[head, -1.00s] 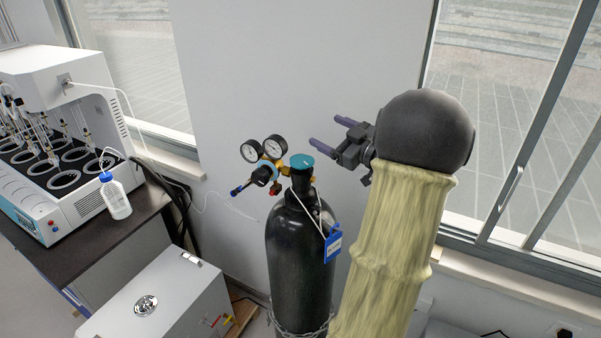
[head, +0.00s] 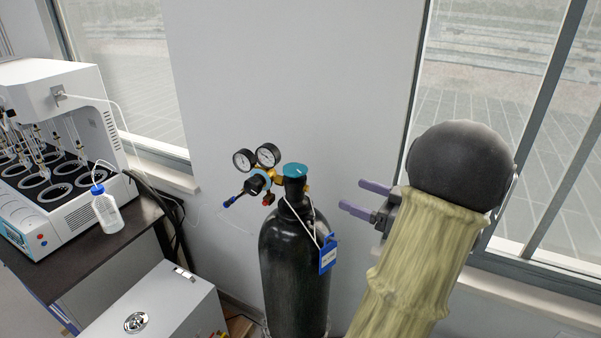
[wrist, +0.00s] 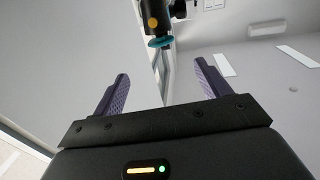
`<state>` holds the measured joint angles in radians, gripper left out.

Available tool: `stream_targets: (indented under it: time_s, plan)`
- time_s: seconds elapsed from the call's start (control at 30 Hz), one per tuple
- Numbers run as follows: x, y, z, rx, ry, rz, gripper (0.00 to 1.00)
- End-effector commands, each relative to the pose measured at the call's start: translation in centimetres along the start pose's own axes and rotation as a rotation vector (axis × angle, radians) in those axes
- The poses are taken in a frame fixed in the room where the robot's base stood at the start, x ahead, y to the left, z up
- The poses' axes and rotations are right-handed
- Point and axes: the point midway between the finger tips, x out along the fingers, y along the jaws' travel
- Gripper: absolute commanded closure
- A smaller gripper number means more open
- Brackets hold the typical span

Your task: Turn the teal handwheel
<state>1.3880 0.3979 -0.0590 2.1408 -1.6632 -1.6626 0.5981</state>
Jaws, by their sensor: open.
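The teal handwheel (head: 295,170) sits on top of the black gas cylinder (head: 293,265), next to the brass regulator. In the wrist view the handwheel (wrist: 160,42) shows at the top centre, ahead of the gap between the fingers. My gripper (head: 360,197) is to the right of the handwheel in the head view. Its two purple fingers point left toward the cylinder top, apart from it. My gripper (wrist: 160,90) is open with nothing between its fingers. My forearm and wrist hide part of the gripper's base in the head view.
Two pressure gauges (head: 256,158) and a regulator knob (head: 258,183) stand left of the handwheel. A blue tag (head: 328,253) hangs on the cylinder. A white distiller (head: 60,140) and a bottle (head: 106,210) are on the bench at left. A wall lies behind.

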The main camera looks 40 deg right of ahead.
Motion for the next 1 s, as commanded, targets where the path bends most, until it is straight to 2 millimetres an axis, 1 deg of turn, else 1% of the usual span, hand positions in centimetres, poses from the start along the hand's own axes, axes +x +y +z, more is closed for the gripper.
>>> stream_targets:
  time_s: [0.27,0.8,0.9,1.0]
  plan:
    - [4.6,-0.1,-0.4,0.002,0.001,-0.004,0.24]
    - [14.1,-0.2,-0.3,0.003,0.000,-0.004,0.24]
    - [15.4,-0.1,-0.3,0.000,0.001,-0.004,0.24]
    - [16.1,0.0,-0.1,0.000,0.000,0.000,0.24]
